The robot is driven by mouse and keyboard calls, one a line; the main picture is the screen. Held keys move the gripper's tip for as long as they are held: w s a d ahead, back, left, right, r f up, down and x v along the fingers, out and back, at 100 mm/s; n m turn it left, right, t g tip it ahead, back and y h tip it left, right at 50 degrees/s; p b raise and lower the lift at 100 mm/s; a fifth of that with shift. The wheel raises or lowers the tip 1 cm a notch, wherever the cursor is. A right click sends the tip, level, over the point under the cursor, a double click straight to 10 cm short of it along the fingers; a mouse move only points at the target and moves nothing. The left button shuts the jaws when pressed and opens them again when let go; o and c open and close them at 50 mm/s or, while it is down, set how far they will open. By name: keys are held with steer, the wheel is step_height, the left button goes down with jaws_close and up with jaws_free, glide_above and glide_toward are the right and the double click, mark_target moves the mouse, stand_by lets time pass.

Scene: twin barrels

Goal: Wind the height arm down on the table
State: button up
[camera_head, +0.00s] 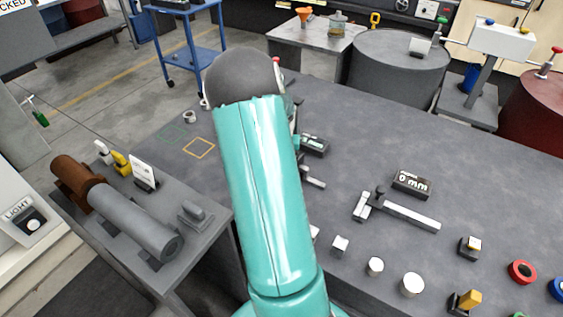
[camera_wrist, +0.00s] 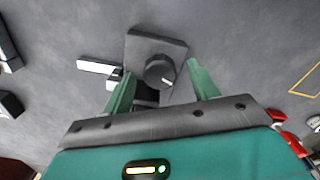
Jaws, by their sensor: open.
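In the wrist view a dark grey plate (camera_wrist: 141,45) carries a round dark knob (camera_wrist: 160,72) with a white mark on its face. A pale bar (camera_wrist: 98,67), which may be the height arm, sticks out to the left of it. My gripper (camera_wrist: 161,69) is open and empty, with one green finger on each side of the knob. I cannot tell whether the fingers touch it. In the head view my teal arm hides most of this spot. A dark block (camera_head: 314,145) and a small grey lever (camera_head: 314,179) show just right of my arm on the grey table (camera_head: 345,120).
A black "0 mm" display (camera_head: 412,183) stands right of my arm, with a silver slide bar (camera_head: 410,215) in front. Several knobs and buttons, one a red button (camera_head: 522,271), line the table's near right. A pipe (camera_head: 130,220) lies on the left bench. The table's back middle is clear.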

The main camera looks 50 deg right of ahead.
step_height(320, 180, up, 14)
steer(key=shift+f, duration=0.2)
stand_by(0.4)
